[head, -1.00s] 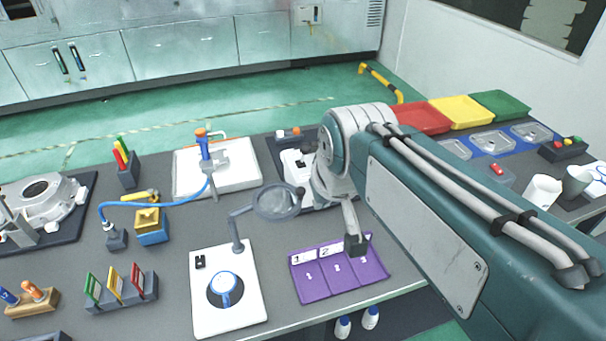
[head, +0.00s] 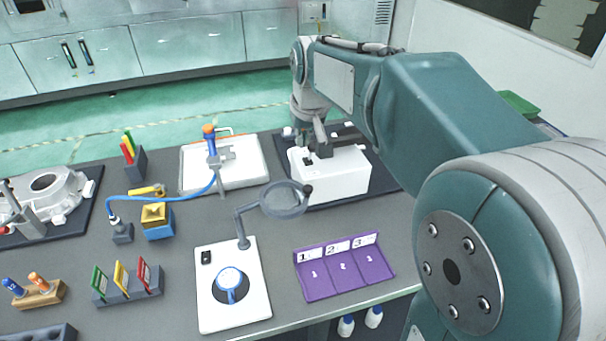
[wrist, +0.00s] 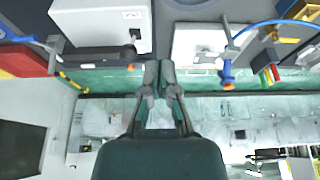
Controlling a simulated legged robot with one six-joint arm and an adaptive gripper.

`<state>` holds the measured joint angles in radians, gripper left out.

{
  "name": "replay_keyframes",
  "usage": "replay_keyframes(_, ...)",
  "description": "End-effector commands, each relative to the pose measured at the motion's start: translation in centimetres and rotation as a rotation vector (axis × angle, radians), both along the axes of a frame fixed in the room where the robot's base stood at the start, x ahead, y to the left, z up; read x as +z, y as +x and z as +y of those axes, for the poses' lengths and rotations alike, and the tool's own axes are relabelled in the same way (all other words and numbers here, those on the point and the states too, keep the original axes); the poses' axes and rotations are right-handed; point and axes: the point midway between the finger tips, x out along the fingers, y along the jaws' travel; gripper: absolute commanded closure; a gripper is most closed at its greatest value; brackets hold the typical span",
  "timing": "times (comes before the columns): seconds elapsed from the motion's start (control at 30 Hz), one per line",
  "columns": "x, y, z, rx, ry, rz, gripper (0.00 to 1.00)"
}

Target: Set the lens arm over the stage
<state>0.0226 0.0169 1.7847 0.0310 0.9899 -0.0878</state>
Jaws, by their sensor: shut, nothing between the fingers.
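The lens arm (head: 244,226) rises from the back of a white base plate (head: 215,318) in the head view. Its round lens (head: 284,199), with a dark knob on the rim, hangs out to the right, beyond the plate's edge. The stage, a dark disc (head: 218,297) with a blue-and-white round piece (head: 231,285) on it, lies on the plate, to the front left of the lens. My gripper (head: 321,142) is beyond the lens, by the white box, apart from the lens arm. In the wrist view my gripper (wrist: 159,66) is shut and empty; no lens is recognisable there.
A white box (head: 335,181) stands behind the lens, near my gripper. A white tray (head: 252,183) with a clamp and a blue hose lies to its left. A purple numbered holder (head: 343,281) sits right of the plate.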

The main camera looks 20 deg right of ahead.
Motion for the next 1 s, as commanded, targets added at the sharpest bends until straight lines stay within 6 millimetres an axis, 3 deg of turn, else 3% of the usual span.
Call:
replay_keyframes(0.27,-0.5,0.1,0.0,0.000,0.000,0.002,1.00)
replay_keyframes(0.87,-9.4,3.3,0.2,0.000,0.000,0.004,1.00)
replay_keyframes(1.0,-9.6,1.6,0.1,0.000,0.000,-0.002,1.00)
